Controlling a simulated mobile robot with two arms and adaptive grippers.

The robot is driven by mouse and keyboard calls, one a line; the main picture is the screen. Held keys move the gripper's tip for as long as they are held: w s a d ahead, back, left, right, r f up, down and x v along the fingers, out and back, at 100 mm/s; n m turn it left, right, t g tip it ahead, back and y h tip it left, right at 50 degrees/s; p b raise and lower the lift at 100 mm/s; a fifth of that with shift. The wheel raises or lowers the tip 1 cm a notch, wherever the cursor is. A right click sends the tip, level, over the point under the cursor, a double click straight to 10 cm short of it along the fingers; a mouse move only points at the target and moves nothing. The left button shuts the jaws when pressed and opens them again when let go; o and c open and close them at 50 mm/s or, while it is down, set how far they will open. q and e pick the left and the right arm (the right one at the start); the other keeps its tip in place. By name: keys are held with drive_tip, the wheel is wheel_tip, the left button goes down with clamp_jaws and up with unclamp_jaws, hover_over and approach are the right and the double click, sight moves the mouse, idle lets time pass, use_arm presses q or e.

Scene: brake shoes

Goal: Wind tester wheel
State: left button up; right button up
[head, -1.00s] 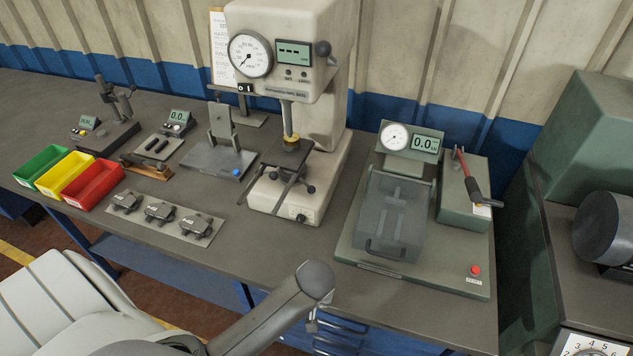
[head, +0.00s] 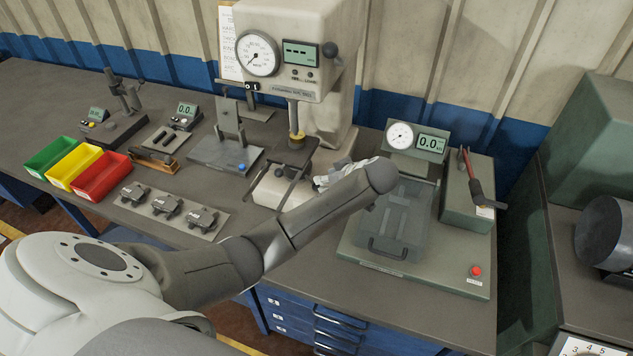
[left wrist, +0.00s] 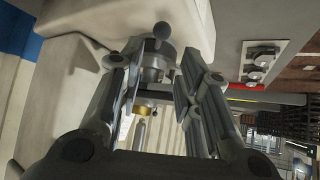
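The hardness tester (head: 340,105) stands at the back of the bench, its display showing dashes. Its wheel, low under the dark test table (head: 288,158), is partly hidden in the head view. In the left wrist view, which looks turned over, a round hub (left wrist: 153,62) with a ball-ended handle (left wrist: 162,31) shows beyond the fingers. My left gripper (head: 326,182) is at the tester's right side, close to the wheel. In the left wrist view its fingers (left wrist: 160,98) are apart with nothing clamped; contact with the wheel cannot be told. My right gripper is not in view.
A press fixture (head: 398,225) with a gauge stands close right of my left arm. Several brake shoes lie on a plate (head: 168,210) at the front left. Green, yellow and red bins (head: 100,178) stand farther left. Bare bench (head: 300,262) lies in front.

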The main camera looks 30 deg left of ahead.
use_arm(q)
drive_tip(key=p+x, duration=0.1)
drive_tip(key=x, duration=0.8)
drive_tip(key=shift+a+f+p, duration=0.3)
clamp_jaws()
